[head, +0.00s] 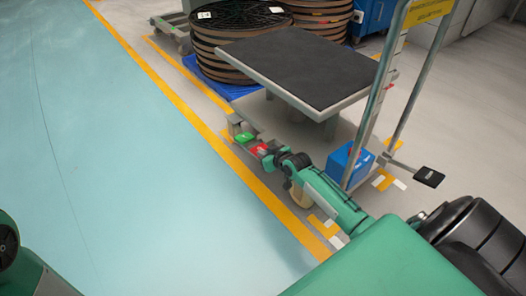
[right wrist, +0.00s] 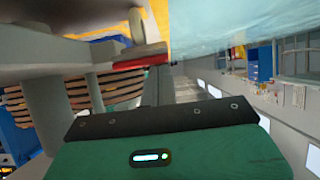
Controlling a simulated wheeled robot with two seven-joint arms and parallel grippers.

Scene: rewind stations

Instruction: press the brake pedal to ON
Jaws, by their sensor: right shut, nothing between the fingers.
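The cart (head: 292,60) has a black top, and two small pedals sit low at its near left corner. One pedal is green (head: 243,137) and the other is red (head: 259,149); I cannot read any marking on them. My right gripper (head: 274,156) is shut and empty, low at the red pedal; I cannot tell if it touches it. In the right wrist view the red pedal (right wrist: 140,61) shows edge-on beyond the green gripper body, and the fingertips are hidden. My left gripper is outside the view; only part of my left arm shows.
A blue box (head: 349,165) stands by the cart's handle posts, with a black foot pedal (head: 429,176) to its right. Stacked brown reels (head: 235,38) stand behind on a blue pallet. A yellow line (head: 180,85) borders the clear teal floor (head: 90,130).

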